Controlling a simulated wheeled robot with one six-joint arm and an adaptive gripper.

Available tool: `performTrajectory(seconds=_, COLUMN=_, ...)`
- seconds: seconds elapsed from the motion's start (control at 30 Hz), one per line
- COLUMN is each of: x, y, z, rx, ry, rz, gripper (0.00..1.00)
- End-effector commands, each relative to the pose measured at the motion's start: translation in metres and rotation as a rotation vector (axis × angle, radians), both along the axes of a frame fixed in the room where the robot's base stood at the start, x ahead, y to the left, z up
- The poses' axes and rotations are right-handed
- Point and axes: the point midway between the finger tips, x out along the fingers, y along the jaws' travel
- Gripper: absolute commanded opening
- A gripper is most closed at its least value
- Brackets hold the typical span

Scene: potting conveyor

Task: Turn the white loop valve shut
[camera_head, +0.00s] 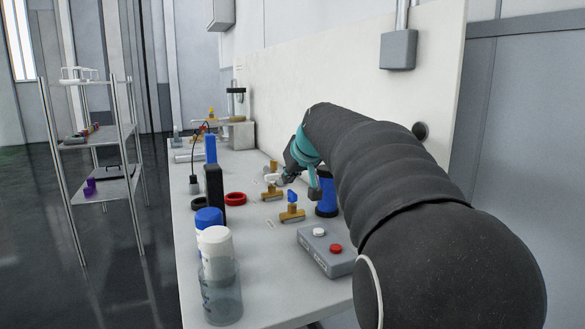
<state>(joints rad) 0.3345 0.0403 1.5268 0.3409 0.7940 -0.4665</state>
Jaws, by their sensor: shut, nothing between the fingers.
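The white loop valve (272,193) is a brass valve body on the bench with a white handle (271,178) on top. My gripper (287,178) is at the end of my dark arm, beyond a teal wrist section. It is shut and empty, close to the right of the white handle. At this size I cannot tell whether it touches the handle, or which way the handle is turned. A second brass valve with a blue handle (292,197) stands nearer to the camera.
On the bench (262,265) are a grey box with white and red buttons (327,250), a blue cylinder (326,195), a red ring (235,198), a black upright block (214,190) and bottles (220,270). A wall panel stands behind. A shelf rack (98,140) is at left.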

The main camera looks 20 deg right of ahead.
Motion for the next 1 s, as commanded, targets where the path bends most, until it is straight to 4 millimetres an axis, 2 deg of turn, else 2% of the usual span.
performTrajectory(seconds=0.17, x=0.025, y=0.001, z=-0.023, rx=0.001, ry=0.002, rz=0.002, gripper=0.00)
performTrajectory(seconds=0.4, x=0.055, y=0.002, z=-0.020, rx=0.000, ry=0.000, rz=0.004, gripper=0.00)
performTrajectory(seconds=0.6, x=0.063, y=0.002, z=-0.020, rx=-0.001, ry=0.000, rz=0.003, gripper=0.00)
performTrajectory(seconds=1.0, x=0.064, y=0.004, z=-0.021, rx=-0.001, ry=0.000, rz=0.011, gripper=0.00)
